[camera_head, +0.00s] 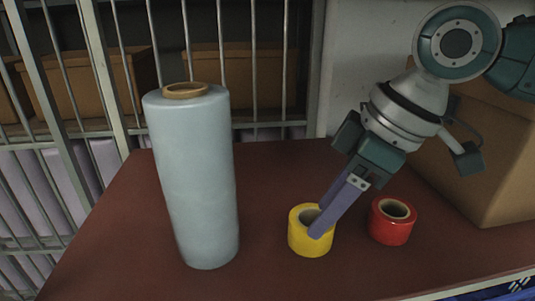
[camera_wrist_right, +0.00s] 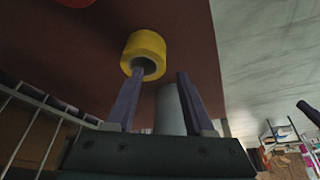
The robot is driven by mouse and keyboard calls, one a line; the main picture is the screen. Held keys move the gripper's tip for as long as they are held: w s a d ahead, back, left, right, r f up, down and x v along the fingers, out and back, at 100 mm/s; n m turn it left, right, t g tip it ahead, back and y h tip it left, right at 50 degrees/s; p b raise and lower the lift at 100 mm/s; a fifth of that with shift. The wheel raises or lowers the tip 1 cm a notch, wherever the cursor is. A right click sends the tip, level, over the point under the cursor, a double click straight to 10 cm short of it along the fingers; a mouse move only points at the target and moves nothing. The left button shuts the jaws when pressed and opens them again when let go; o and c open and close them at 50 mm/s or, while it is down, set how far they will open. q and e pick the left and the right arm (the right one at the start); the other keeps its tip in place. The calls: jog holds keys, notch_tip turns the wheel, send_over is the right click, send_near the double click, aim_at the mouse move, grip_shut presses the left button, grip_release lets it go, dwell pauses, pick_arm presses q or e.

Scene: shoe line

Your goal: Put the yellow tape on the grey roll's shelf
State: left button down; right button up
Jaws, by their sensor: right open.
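The yellow tape (camera_head: 303,242) stands upright on a reddish-brown surface (camera_head: 120,245), its core hole facing up. The tall pale grey roll (camera_head: 195,175) stands upright on the same surface to its left. My right gripper (camera_head: 325,229) reaches down from the upper right, its fingers overlapping the tape's right side. In the right wrist view the gripper (camera_wrist_right: 158,75) is open with nothing gripped; the yellow tape (camera_wrist_right: 150,42) lies just past the left fingertip, and the grey roll (camera_wrist_right: 169,110) shows between the fingers. I cannot tell whether a finger touches the tape. My left gripper is not seen.
A red tape roll (camera_head: 391,229) stands close to the right of the yellow one. A large cardboard box (camera_head: 480,165) stands at the right. Behind is a barred rack (camera_head: 105,75) with brown boxes. The surface in front of and left of the grey roll is clear.

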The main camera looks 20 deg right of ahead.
jog(key=v, duration=0.7)
jog(key=s+a+f, duration=0.6)
jog(key=a+f, duration=0.1)
jog(key=f, duration=0.1)
jog(key=s+d+f+m+h, duration=0.2)
jog(key=s+d+f+m, duration=0.2)
jog(key=s, duration=0.7)
jog(key=m, duration=0.2)
jog(key=shift+d+f+m+h+b, duration=0.15)
jog(key=shift+f+m+h+b, duration=0.2)
jog(key=shift+m+h, duration=0.05)
